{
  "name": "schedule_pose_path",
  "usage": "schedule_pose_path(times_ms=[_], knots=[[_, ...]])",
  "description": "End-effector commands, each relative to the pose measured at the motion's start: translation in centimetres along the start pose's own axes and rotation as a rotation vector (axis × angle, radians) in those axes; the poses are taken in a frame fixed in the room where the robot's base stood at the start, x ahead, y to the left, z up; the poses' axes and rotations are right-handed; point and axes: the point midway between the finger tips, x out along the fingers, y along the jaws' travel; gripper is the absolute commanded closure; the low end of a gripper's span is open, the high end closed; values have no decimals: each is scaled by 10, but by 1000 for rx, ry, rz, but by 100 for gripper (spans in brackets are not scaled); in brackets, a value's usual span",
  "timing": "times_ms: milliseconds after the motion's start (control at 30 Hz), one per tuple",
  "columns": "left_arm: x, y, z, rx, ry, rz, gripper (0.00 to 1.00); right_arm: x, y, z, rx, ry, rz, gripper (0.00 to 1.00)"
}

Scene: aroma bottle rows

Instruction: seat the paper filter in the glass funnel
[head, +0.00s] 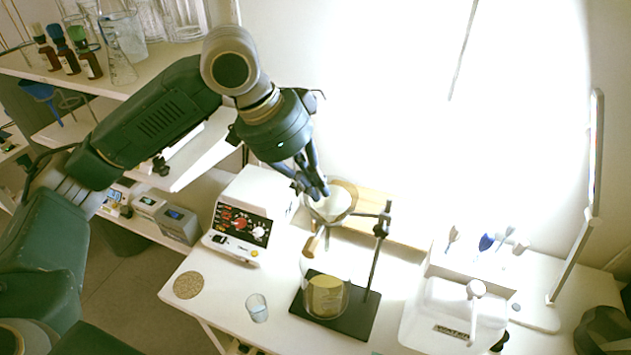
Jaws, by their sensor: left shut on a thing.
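My left gripper (318,190) reaches down from above with its fingers closed on the edge of the white paper filter (330,207). The filter is at the mouth of the glass funnel (349,191), whose round rim shows around it. The fingers hide part of the filter, and I cannot tell how deep it sits. The funnel is held up on the dark stand (374,256), above a glass vessel (326,296) with yellowish contents on the stand's black base. My right gripper is not in view.
A white instrument with a dark dial panel (241,226) stands close to the left of the stand. A small glass beaker (257,308) and a round cork mat (188,285) are at the front left. Shelves with bottles and glassware are at upper left.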

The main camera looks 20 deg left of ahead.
Motion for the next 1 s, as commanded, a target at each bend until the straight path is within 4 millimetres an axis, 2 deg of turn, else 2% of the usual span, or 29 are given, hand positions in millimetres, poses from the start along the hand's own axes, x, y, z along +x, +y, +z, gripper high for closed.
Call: schedule_pose_path(times_ms=[200,333,667,767,1000], knots=[[0,0,0,0,0,0,100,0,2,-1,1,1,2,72],[0,0,0,0,0,0,73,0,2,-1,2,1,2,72],[-2,0,0,0,0,0,72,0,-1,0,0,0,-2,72],[-10,0,-1,0,2,-1,72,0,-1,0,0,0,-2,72],[-59,-1,-1,-1,4,-4,72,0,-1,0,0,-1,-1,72]])
